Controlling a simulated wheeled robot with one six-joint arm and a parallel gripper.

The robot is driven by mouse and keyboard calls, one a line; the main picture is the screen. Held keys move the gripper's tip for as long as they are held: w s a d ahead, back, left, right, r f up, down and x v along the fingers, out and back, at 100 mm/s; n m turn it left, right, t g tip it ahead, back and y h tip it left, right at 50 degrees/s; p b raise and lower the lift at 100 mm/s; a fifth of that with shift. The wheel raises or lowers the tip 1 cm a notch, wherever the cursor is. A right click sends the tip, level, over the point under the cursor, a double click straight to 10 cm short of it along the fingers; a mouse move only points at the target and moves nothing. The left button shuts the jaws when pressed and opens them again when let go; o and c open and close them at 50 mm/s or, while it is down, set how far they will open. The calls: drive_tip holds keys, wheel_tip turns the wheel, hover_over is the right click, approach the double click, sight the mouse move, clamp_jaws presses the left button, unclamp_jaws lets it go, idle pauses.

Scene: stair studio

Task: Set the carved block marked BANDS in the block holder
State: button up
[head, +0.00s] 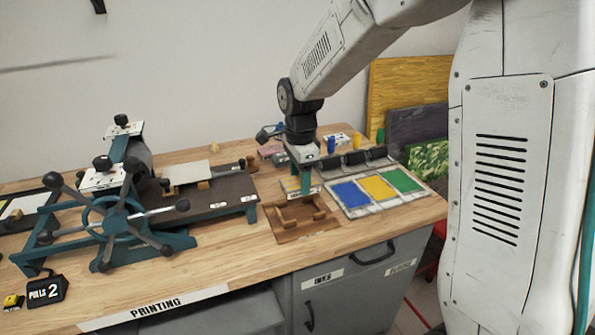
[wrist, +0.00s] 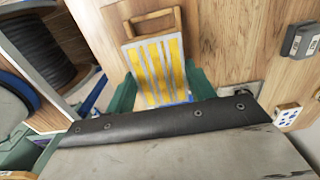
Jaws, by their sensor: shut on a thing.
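The carved block with yellow bands (wrist: 157,68) is between the green fingers of my gripper (wrist: 163,88) in the wrist view. My gripper (head: 304,184) is shut on it. The block holder (head: 303,232), a brown wooden base with pale wooden pieces, sits on the bench just below and in front of my gripper. A pale wooden frame piece (wrist: 152,20) shows beyond the block in the wrist view. The gap between block and holder is hard to judge.
A printing press (head: 125,215) with a spoked wheel and dark bed stands left of the holder. An ink tray (head: 400,208) with blue, yellow and green pads lies to its right, with black rollers (head: 355,158) behind.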

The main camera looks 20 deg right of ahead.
drive_tip(key=shift+f, duration=2.75)
drive_tip(key=shift+f, duration=1.2)
drive_tip(key=o, duration=1.1)
drive_tip(key=shift+r, duration=0.1)
drive_tip(key=shift+r, duration=3.9)
drive_tip(key=shift+s, duration=0.1)
